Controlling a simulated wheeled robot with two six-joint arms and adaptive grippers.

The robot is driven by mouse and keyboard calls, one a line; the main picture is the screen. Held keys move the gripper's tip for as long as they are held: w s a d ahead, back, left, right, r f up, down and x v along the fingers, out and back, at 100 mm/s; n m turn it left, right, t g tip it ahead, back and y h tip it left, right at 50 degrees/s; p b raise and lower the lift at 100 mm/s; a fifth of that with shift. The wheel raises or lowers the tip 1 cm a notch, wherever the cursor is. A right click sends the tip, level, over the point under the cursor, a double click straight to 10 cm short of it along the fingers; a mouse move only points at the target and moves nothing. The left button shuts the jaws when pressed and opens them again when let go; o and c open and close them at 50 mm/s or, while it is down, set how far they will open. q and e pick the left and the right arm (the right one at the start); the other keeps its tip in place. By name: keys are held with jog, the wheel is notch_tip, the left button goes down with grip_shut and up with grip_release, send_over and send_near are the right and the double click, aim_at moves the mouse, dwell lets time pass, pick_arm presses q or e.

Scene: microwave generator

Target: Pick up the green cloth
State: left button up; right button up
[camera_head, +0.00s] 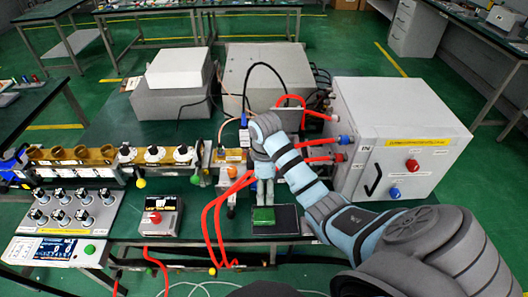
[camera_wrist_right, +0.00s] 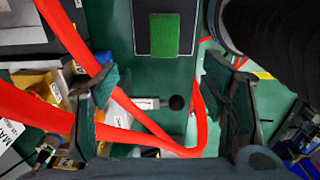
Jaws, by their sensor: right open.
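The green cloth (camera_head: 264,216) is a small green rectangular piece lying on a black pad (camera_head: 288,224) near the front edge of the bench. It also shows at the top of the right wrist view (camera_wrist_right: 165,34), flat on the same pad. My right gripper (camera_head: 264,192) points down just behind and above the cloth in the head view. In the wrist view its two fingers (camera_wrist_right: 172,82) are spread wide with nothing gripped between them, and the cloth lies beyond their tips. My left gripper is not in view.
Red hoses (camera_head: 212,215) loop just left of the pad and cross under the right fingers in the wrist view. A grey box with a red button (camera_head: 155,217) stands to the left. A large white cabinet (camera_head: 405,135) stands to the right, close to my right arm.

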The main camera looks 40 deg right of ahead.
aim_at(264, 214)
jog(key=f+b, duration=0.1)
jog(key=f, duration=0.3)
jog(key=f+b, duration=0.1)
jog(key=f, duration=0.4)
jog(key=f+b, duration=0.1)
jog(key=f, duration=0.4)
jog(key=shift+s+a, duration=0.25)
jog(key=shift+s, duration=0.05)
jog(key=c, duration=1)
